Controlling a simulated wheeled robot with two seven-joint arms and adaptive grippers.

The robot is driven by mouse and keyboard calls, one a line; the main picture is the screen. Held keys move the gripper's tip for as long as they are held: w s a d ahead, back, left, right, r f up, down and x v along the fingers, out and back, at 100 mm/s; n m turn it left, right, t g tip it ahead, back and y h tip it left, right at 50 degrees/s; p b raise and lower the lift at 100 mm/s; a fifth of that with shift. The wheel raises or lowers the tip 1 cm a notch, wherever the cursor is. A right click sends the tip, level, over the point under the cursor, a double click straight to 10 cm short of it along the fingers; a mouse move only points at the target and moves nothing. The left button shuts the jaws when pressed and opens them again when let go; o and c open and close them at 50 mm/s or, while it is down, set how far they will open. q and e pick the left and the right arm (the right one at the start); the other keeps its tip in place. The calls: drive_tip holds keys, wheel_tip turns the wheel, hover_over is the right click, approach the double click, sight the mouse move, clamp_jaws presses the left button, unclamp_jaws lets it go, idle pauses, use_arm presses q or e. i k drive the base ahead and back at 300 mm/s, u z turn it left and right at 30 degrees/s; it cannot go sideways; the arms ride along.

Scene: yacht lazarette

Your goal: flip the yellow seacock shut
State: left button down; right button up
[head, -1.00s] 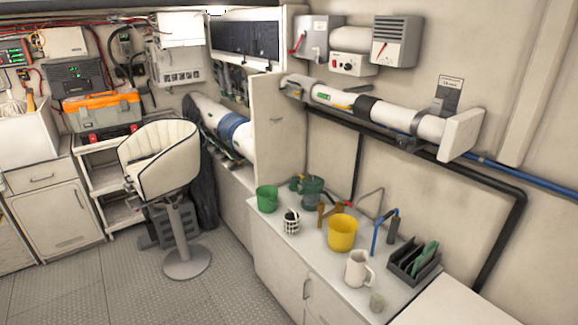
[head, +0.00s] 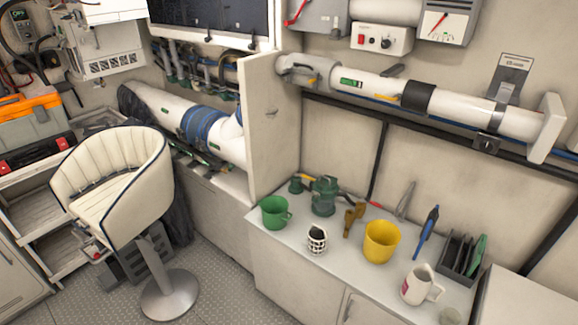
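A small green valve body (head: 295,185) with a short yellow-orange lever (head: 307,178) stands at the back of the white counter. Beside it is a larger green valve body (head: 324,196) with a thin red lever to its right. A yellow-brown fitting (head: 353,218) stands right of these. I cannot tell for sure which of them is the yellow seacock, nor how far any lever is turned. Neither of my grippers shows in the head view.
The counter (head: 285,246) also holds a green mug (head: 274,213), a black-and-white cup (head: 317,239), a yellow bucket-like mug (head: 381,242), a white mug (head: 420,285) and a dark rack (head: 458,256). A white chair (head: 115,180) stands on the left. Grey floor (head: 225,295) is clear before the counter.

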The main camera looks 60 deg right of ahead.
sight(295, 175)
drive_tip(key=i, duration=0.2)
drive_tip(key=z, duration=3)
